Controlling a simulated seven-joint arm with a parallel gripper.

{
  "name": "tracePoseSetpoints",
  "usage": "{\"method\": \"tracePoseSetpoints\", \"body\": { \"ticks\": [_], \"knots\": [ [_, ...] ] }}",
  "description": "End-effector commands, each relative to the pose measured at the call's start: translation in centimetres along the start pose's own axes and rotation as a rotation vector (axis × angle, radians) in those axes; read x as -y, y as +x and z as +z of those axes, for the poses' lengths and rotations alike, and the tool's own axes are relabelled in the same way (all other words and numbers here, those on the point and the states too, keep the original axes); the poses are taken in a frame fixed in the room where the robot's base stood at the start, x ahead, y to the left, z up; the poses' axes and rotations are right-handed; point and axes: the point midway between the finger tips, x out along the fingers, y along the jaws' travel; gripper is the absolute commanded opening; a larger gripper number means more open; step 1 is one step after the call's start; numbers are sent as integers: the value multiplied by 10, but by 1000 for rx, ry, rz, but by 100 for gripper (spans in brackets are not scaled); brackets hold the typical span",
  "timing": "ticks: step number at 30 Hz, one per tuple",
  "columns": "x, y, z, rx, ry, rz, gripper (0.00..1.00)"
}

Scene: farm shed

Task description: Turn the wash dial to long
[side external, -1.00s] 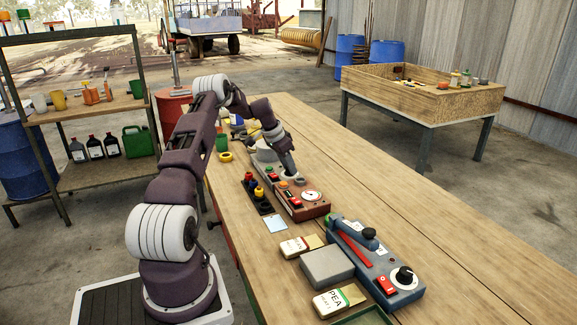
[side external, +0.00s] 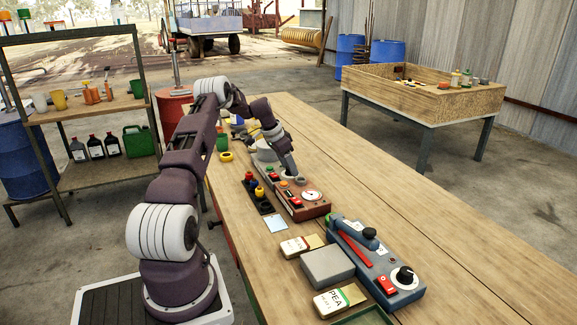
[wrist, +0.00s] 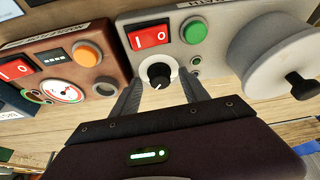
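The dial (wrist: 157,71) is a black round knob with a white pointer mark, on a pale plate on the front of a light grey machine (wrist: 222,70). In the wrist view its pointer faces down, towards my gripper. My gripper (wrist: 160,76) is open, with one finger on each side of the knob. A gap seems to show between knob and fingers; I cannot tell whether they touch. The dial's setting marks are too small to read. In the side view my gripper reaches down at the grey machine (side external: 262,154), and the dial is hidden there.
The grey machine also has a red switch (wrist: 149,37), a green button (wrist: 193,30) and a large drum with a black handle (wrist: 301,85). A brown box with a gauge (side external: 311,197) stands close beside it. A blue device (side external: 377,262) and seed packets lie nearer. The table's right side is clear.

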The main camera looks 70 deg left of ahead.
Motion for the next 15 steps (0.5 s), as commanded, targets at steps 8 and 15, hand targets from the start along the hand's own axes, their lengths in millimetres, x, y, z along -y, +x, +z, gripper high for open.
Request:
{"method": "tracePoseSetpoints", "body": {
  "ticks": [8, 15],
  "knots": [
    [0, -24, -1, -2, 0, -3, 53],
    [0, -66, 0, -1, 0, -1, 53]
  ]
}}
